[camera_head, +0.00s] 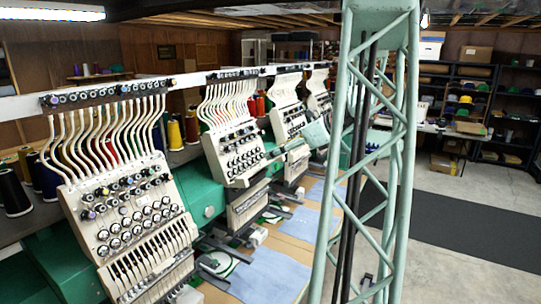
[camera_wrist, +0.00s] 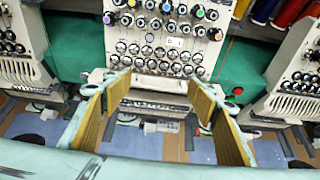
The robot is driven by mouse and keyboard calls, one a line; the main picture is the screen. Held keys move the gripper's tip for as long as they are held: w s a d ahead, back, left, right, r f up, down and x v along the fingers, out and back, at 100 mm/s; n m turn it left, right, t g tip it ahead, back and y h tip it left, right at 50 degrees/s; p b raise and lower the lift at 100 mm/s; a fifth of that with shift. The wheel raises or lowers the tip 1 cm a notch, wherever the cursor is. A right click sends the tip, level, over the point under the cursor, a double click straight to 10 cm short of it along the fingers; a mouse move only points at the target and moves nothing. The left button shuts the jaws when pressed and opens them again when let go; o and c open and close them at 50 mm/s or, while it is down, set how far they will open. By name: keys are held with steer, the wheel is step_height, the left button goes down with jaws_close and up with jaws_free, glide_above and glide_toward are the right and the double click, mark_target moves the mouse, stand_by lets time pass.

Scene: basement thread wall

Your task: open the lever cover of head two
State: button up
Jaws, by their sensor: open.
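Head two (camera_head: 232,150) is the second cream embroidery head from the left in the head view, with rows of dark knobs and thread tubes above. A cream head with knobs (camera_wrist: 168,45) fills the upper middle of the wrist view. The lever cover cannot be clearly told apart; a pale lower front strip (camera_wrist: 150,82) shows below the knobs, between my fingers. My gripper (camera_wrist: 160,98) is open and empty, its two yellow-padded fingers spread in front of that head's lower part. In the head view my gripper (camera_head: 284,147) is just right of head two. Contact cannot be told.
Head one (camera_head: 130,215) stands at the front left, and further heads (camera_head: 288,118) stand behind head two. Blue cloth (camera_head: 268,275) lies on the tan table below. Thread cones (camera_head: 174,133) stand behind the heads. Open floor (camera_head: 455,265) lies at the right.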

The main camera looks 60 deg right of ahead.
steer(key=shift+v, duration=2.15)
